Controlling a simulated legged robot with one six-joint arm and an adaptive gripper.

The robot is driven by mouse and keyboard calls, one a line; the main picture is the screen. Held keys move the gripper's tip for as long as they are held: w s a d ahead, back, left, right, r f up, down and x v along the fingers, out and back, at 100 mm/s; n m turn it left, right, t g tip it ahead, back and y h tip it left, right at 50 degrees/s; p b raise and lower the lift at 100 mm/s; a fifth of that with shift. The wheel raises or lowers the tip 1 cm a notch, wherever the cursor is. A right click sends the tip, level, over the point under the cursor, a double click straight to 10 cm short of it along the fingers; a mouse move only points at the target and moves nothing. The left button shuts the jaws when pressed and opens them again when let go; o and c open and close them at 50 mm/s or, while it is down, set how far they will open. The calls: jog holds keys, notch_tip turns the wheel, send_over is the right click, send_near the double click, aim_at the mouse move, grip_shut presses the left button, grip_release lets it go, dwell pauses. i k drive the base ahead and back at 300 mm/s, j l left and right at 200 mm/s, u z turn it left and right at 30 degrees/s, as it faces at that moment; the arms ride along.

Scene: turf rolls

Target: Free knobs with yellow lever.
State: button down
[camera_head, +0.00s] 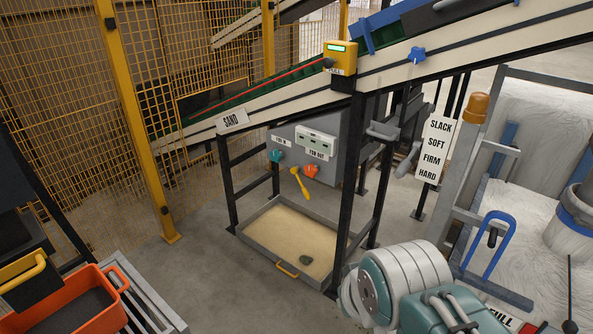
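A yellow lever (300,185) sits on the front of a grey box (345,165) under the conveyor, slanting down to the right. A teal knob (276,156) is to its upper left, below a small label. An orange knob (311,171) is just right of the lever's upper end, below a label that seems to read FED OUT. Whether the lever touches either knob, I cannot tell. A blue knob (417,54) is on the conveyor's side rail. A teal and white arm link of mine shows at the lower right. My gripper cannot be made out.
A sand tray (262,265) with a dark lump lies below the lever, between black posts (350,190). A yellow mesh fence (60,120) stands left. An orange bin (70,305) is at lower left. A SLACK-to-HARD sign (437,150) stands right. Bare floor lies left of the tray.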

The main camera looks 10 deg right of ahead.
aim_at(303, 187)
jog(key=i, duration=1.45)
jog(key=z, duration=0.5)
